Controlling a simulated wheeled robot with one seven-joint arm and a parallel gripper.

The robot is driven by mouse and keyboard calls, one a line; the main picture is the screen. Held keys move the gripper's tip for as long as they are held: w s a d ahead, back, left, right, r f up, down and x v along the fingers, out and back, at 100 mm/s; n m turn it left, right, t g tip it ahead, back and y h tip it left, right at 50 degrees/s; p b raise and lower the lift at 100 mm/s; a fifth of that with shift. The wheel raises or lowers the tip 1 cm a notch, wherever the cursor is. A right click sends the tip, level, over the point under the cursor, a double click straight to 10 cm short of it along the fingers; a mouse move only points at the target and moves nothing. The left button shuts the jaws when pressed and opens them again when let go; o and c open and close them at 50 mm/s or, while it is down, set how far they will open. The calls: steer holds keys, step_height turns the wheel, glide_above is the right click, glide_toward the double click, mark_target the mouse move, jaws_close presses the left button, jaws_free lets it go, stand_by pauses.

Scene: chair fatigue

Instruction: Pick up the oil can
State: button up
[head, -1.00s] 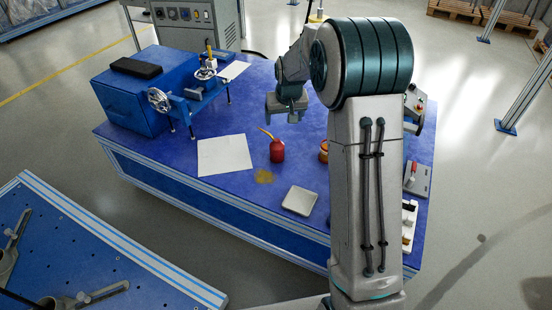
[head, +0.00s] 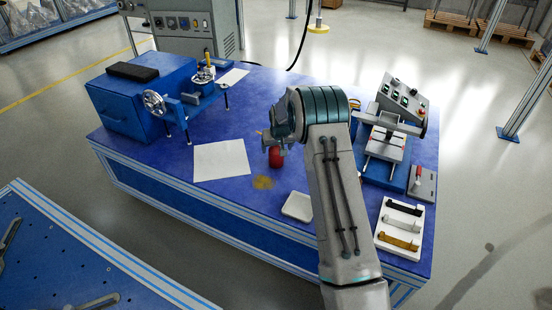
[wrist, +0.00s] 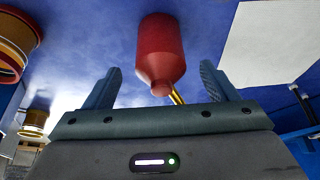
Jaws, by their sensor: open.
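The red oil can (head: 276,158) stands on the blue table, partly hidden behind my gripper in the head view. In the wrist view the oil can (wrist: 161,50) appears upside down between and beyond my fingers, with its yellow spout (wrist: 177,97) toward the gripper body. My gripper (wrist: 158,85) is open, with one finger on each side of the can in the picture. I see nothing between the fingers being gripped. In the head view my gripper (head: 272,142) is close to the can; whether it touches cannot be told.
A white sheet (head: 221,160) lies left of the can, and a yellowish stain (head: 263,182) in front. A pale square tray (head: 297,206) is near the front edge. A blue machine (head: 143,95) stands at left. A white tray with parts (head: 401,226) is at right.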

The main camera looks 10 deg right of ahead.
mark_target(276, 162)
steer(key=b+x, duration=0.1)
steer(key=x, duration=0.4)
steer(key=shift+s+f+b, duration=0.1)
steer(key=shift+f+b, duration=0.2)
steer(key=shift+r, duration=0.15)
steer(key=c, duration=1.4)
